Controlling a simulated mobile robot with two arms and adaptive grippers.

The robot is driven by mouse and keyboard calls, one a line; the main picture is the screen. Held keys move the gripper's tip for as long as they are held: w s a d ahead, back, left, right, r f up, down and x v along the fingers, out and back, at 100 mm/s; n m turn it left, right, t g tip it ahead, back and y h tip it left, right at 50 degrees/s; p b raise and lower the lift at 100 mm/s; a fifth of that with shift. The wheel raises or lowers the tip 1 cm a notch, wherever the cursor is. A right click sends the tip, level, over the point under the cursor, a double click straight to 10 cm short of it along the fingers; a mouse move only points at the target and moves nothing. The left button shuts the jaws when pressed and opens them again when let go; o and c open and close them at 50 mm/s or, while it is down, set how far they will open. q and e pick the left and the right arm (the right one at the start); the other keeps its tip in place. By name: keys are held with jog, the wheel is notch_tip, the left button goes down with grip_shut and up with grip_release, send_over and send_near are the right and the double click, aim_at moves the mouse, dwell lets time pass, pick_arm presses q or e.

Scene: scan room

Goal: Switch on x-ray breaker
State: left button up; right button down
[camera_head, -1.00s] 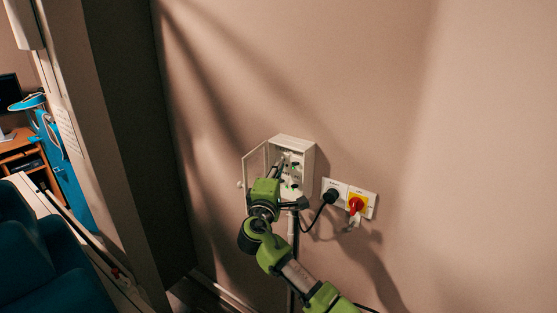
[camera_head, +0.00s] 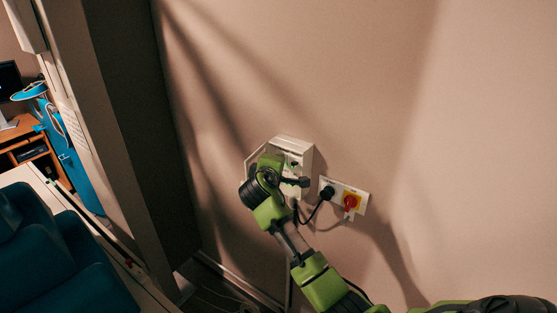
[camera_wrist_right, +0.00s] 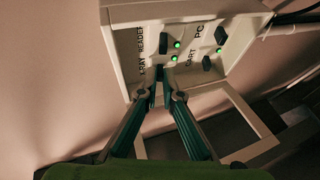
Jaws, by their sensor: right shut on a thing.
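The white breaker box (camera_head: 306,158) is on the wall in the head view, mostly behind my right arm. The right wrist view shows its inside (camera_wrist_right: 119,18), with dark switches, green lights and labels for X-RAY, PC and CART. My right gripper (camera_wrist_right: 160,80) reaches into the box, its fingertips shut on the dark x-ray breaker switch (camera_wrist_right: 158,72) beside the X-RAY label. The fingers partly cover that switch, so its position is unclear. My left gripper is not in view.
The box's open door frame (camera_wrist_right: 262,130) hangs close to the gripper. Right of the box is a wall plate with a black plug (camera_head: 327,193) and a red-yellow rotary switch (camera_head: 351,202). A dark pillar and teal seat stand at left.

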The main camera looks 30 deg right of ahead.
jog(key=c, duration=2.2)
grip_release()
jog(key=v, duration=1.2)
jog(key=shift+f, duration=0.1)
